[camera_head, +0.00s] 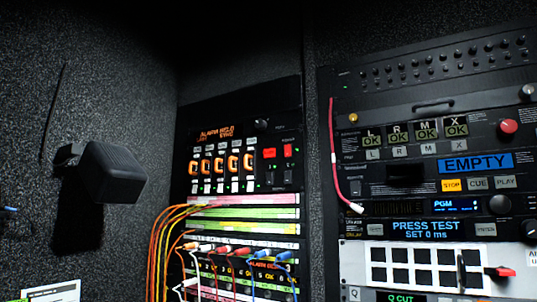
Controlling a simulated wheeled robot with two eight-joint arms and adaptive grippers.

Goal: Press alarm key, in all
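The left rack unit (240,155) has an orange display reading ALARM with further words, including what looks like HOLD and SYNC. Below it sit several orange-lit modules and white keys. At its right are two red keys, a wider one (269,153) and a narrower one (288,151); their labels are too small to read, so I cannot tell which is the alarm key. A lower panel (250,275) also shows orange text that seems to begin with ALARM. Neither of my grippers shows in this view.
The right rack has a blue EMPTY display (475,164), a PRESS TEST display (425,231), a red knob (508,127) and a hanging pink cable (335,150). Orange cables (160,235) bulge left of the left rack. A black box (112,172) juts from the left wall.

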